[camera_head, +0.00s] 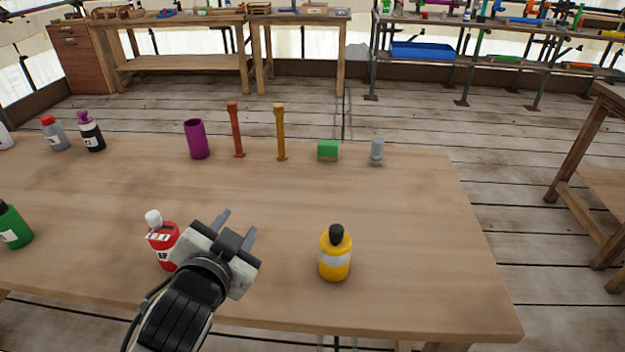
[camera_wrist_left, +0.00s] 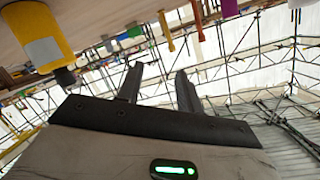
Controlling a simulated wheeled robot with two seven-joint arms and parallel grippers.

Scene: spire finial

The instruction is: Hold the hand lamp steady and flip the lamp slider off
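I cannot make out a hand lamp or its slider for certain. A small grey upright object (camera_head: 376,150) stands at the far right of the table and may be the lamp, but it is too small to tell. My left gripper (camera_head: 238,226) is above the front of the table, between a red bottle (camera_head: 163,250) and a yellow bottle (camera_head: 335,257). Its fingers are apart with nothing between them, as the left wrist view (camera_wrist_left: 158,86) also shows. My right gripper is in neither view.
On the wooden table (camera_head: 420,240), a purple cup (camera_head: 197,140), an orange-red post (camera_head: 236,130), a yellow post (camera_head: 280,133) and a green block (camera_head: 328,150) line the back edge. Several bottles stand at left, including a green one (camera_head: 14,226).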

